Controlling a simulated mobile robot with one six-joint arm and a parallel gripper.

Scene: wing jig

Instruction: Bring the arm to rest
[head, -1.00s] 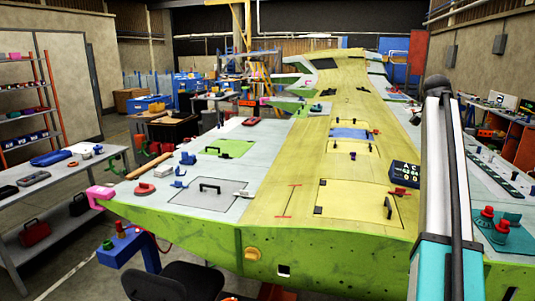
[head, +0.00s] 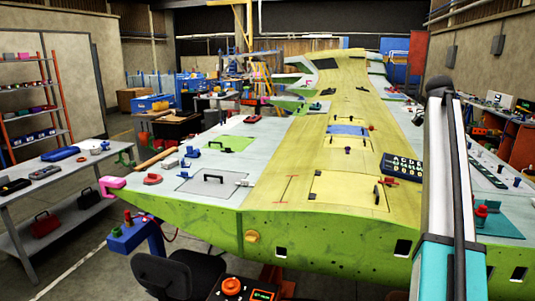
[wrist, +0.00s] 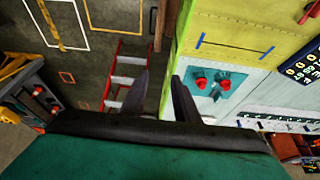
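My gripper (wrist: 161,76) shows in the wrist view with its two dark fingers apart and nothing between them. Behind the gap lie the dark floor and the edge of a green and pale panelled surface. In the head view my arm's white and teal link stands upright at the right, and my gripper is out of that view. The large green and yellow wing (head: 285,228) fills the middle of the head view, with hatches, handles and small parts on top.
A grey table (head: 25,205) with tools stands at the left, below a shelf rack (head: 62,100). A black chair (head: 178,275) and an orange-knobbed box (head: 232,287) are close in front of the wing. A red ladder (wrist: 127,70) shows in the wrist view. Floor is open at lower left.

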